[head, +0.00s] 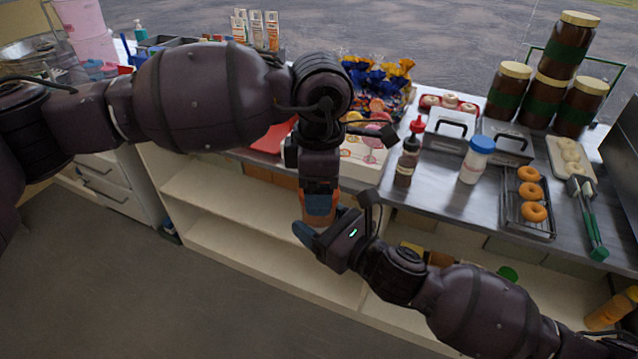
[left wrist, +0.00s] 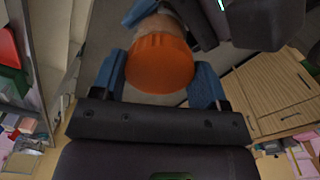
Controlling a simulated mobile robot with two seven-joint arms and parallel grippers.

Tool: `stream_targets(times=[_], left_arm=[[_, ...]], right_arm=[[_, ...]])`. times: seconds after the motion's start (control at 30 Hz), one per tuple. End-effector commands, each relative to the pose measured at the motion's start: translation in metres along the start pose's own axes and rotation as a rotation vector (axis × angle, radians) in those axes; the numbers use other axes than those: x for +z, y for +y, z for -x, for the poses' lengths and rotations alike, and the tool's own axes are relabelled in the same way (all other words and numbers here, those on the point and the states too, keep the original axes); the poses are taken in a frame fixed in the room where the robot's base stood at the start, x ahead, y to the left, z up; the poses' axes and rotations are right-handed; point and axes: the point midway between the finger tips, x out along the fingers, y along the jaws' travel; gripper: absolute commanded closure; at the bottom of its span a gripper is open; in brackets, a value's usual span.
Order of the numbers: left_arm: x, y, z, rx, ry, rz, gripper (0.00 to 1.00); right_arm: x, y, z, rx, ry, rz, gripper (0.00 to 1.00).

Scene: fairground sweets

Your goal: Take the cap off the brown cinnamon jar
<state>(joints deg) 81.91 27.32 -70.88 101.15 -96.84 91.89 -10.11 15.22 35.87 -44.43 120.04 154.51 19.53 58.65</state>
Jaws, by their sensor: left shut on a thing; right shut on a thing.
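The ribbed orange cap (left wrist: 160,63) is between the blue fingers of my left gripper (left wrist: 164,80) in the left wrist view. The brown cinnamon jar (left wrist: 158,26) shows just beyond the cap; whether the cap is still seated on it I cannot tell. In the head view my left gripper (head: 319,203) points down from above with the orange cap (head: 318,206) between its fingers. My right gripper (head: 306,230) comes in from below right and is shut on the jar. Its blue fingers and dark body hide most of the jar. Both are held in front of the counter.
The steel counter (head: 436,196) holds a white jar with a blue lid (head: 476,160), a dark sauce bottle (head: 407,160) and a doughnut rack (head: 528,215). Stacked brown jars (head: 553,92) stand at the back right. Open cream shelves (head: 262,215) lie below the counter.

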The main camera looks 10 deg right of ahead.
Motion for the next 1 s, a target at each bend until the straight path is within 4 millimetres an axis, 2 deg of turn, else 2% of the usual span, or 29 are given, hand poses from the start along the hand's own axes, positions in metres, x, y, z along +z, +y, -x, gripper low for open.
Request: stream_targets(times=[0.37,1.0], left_arm=[[0.000,0.000,0.002,0.000,0.000,0.000,0.61],[0.000,0.000,0.020,0.001,0.000,0.000,0.61]], right_arm=[[0.001,0.000,0.000,0.000,-0.002,0.000,1.00],[0.001,0.000,0.000,0.000,-0.002,0.000,1.00]])
